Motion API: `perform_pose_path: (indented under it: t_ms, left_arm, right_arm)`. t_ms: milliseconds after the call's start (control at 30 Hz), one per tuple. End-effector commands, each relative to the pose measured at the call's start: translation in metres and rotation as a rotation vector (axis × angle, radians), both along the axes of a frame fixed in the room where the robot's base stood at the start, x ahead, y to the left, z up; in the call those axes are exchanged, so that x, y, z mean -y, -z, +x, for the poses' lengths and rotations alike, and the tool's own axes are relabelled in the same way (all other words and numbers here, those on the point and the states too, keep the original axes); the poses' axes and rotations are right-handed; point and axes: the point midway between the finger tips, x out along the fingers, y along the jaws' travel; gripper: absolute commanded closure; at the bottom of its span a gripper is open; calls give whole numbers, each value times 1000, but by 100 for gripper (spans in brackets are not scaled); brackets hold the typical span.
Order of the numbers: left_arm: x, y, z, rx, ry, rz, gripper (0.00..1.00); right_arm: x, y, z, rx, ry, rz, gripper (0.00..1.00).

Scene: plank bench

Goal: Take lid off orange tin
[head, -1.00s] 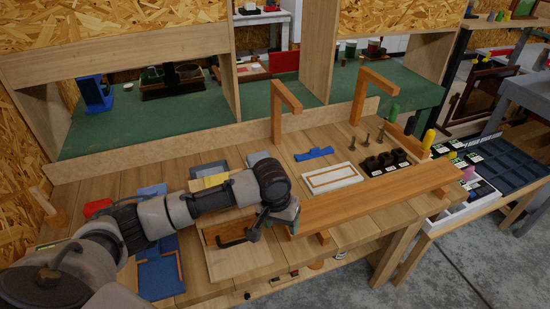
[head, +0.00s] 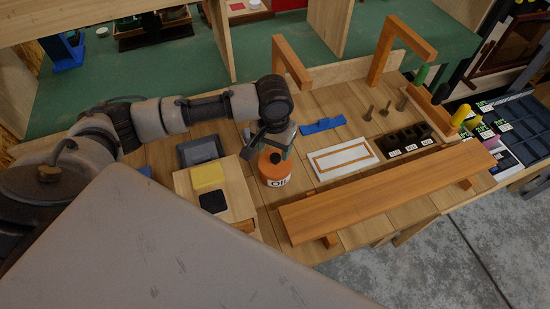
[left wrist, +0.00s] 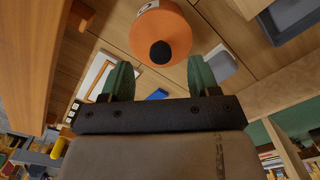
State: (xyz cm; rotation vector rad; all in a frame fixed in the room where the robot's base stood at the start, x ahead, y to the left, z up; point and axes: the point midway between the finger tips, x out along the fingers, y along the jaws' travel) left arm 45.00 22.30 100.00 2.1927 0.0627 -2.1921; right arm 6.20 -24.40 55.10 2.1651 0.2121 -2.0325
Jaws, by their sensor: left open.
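The orange tin (head: 275,172) stands upright on the plank bench, with a white label reading OIL on its side. Its orange lid (left wrist: 146,24) has a dark round knob (left wrist: 160,52), seen from above in the left wrist view. My left gripper (head: 272,146) is over the tin in the head view, pointing down, and covers part of its top. In the left wrist view my left gripper (left wrist: 160,78) has its two green fingers spread wide, with nothing between the tips. The knob shows just beyond the fingertips. My right gripper is not in view.
A long raised wooden plank (head: 390,192) lies right of the tin. Left of it is a light wooden box (head: 234,190) with a yellow block (head: 207,177) on it. A white framed tray (head: 343,160) and a blue piece (head: 323,125) lie behind the plank.

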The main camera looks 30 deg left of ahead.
Motion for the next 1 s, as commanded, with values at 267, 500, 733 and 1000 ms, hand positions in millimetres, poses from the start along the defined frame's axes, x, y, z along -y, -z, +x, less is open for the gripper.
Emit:
perform_pose_path:
  t_ms: [267, 500, 733, 1000]
  left_arm:
    - [0, 25, 5, -2, -1, 1, 39]
    - [0, 56, 7, 2, 0, 0, 39]
    - [0, 59, 7, 2, 2, -1, 39]
    - [0, 59, 7, 2, 1, -1, 76]
  right_arm:
    - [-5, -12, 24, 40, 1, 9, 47]
    - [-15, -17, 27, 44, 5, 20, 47]
    - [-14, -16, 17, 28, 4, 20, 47]
    - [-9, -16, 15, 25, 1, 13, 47]
